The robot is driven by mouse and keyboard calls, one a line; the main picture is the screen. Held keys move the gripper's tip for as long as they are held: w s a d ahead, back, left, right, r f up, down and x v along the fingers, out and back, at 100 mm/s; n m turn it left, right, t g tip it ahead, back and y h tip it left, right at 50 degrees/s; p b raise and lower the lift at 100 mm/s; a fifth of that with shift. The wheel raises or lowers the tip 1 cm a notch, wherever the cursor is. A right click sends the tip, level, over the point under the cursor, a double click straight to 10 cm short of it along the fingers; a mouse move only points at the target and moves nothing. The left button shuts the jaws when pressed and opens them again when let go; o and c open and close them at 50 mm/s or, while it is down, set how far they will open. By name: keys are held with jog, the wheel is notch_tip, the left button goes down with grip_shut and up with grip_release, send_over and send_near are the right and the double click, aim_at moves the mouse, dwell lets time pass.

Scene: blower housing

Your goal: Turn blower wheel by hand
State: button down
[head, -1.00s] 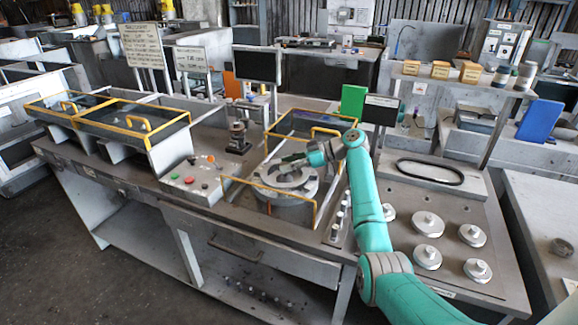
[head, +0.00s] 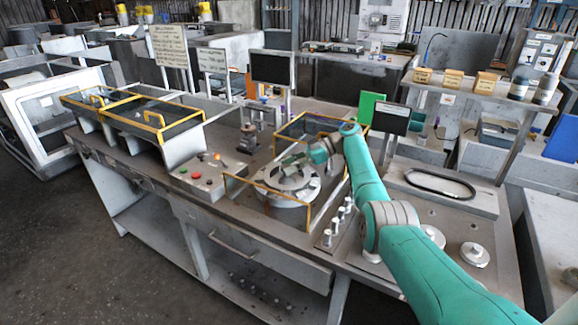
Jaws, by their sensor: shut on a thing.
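The blower housing (head: 284,195) is a round grey metal drum on the bench, with the blower wheel (head: 279,179) showing in its open top. Yellow-edged guard frames stand around it. My gripper (head: 287,166) reaches in from the right at the end of my teal arm. Its dark fingers are over the wheel and shut on a part at its top. The held part is small, and the fingers partly hide it; I take it to be the wheel.
A control box with coloured buttons (head: 208,172) stands left of the housing. A row of small upright knobs (head: 337,220) lies to its right, near my arm. A black belt loop (head: 440,183) and round metal discs (head: 474,254) are further right. A yellow-framed cover (head: 160,120) is at the left.

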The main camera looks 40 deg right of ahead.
jog(key=shift+f, duration=0.1)
jog(key=c, duration=0.6)
grip_release()
jog(key=shift+c, duration=0.2)
jog(key=shift+v, duration=3.7)
